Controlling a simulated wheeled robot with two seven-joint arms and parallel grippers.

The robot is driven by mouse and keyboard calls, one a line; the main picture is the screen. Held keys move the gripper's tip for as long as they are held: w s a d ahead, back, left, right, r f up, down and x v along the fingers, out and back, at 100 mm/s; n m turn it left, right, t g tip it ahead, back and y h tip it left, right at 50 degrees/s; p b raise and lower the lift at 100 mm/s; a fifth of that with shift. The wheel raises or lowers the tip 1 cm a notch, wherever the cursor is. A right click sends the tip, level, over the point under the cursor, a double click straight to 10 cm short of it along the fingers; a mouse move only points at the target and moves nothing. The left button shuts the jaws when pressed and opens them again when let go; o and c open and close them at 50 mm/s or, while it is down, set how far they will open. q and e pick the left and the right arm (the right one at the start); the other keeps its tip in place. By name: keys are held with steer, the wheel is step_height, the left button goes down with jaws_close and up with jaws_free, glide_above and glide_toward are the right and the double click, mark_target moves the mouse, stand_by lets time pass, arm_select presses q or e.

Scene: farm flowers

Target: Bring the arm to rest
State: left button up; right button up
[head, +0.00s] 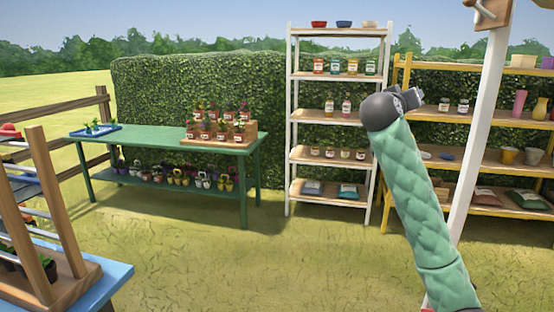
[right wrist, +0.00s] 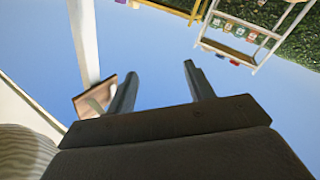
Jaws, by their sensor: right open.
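My right arm, in a green quilted sleeve, rises from the bottom right of the head view. Its dark gripper (head: 410,98) is at the top of the arm, in front of the shelves, and looks empty. In the right wrist view the two fingers of the right gripper (right wrist: 160,85) stand apart with only sky between them. The right gripper is open and touches nothing that I can see. My left gripper is not in either view.
A white post (head: 482,120) stands close to the right of my arm. A white shelf (head: 292,130) and a yellow shelf (head: 390,190) with jars and pots stand behind it. A green table (head: 150,138) with potted plants is at the left. The grass (head: 260,265) between is clear.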

steer(key=s+a+f+n+g+y+p, duration=0.15)
steer(key=s+a+f+y, duration=0.3)
steer(key=f, duration=0.65)
steer(key=s+a+f+n+g+y+p, duration=0.1)
steer(key=s+a+f+n+y, duration=0.4)
steer(key=f, duration=0.7)
steer(key=s+a+f+m+g+y+p, duration=0.1)
steer(key=s+a+f+y, duration=0.2)
steer(key=s+a+f, duration=0.6)
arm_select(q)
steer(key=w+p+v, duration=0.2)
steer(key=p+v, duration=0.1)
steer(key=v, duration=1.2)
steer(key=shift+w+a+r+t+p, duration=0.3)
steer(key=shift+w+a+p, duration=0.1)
arm_select(e)
steer(key=s+a+f+g, duration=0.1)
steer(key=s+f+g, duration=0.3)
steer(key=s+f, duration=1.1)
steer(key=s+f+g+y, duration=0.1)
steer(key=s+f+g, duration=0.3)
steer(key=s+f, duration=1.2)
steer(key=s, duration=0.4)
steer(key=shift+s+a+f, duration=0.15)
steer(key=shift+s+a, duration=0.15)
steer(key=shift+a, duration=0.05)
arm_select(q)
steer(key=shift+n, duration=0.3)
arm_select(e)
steer(key=shift+m+g, duration=0.25)
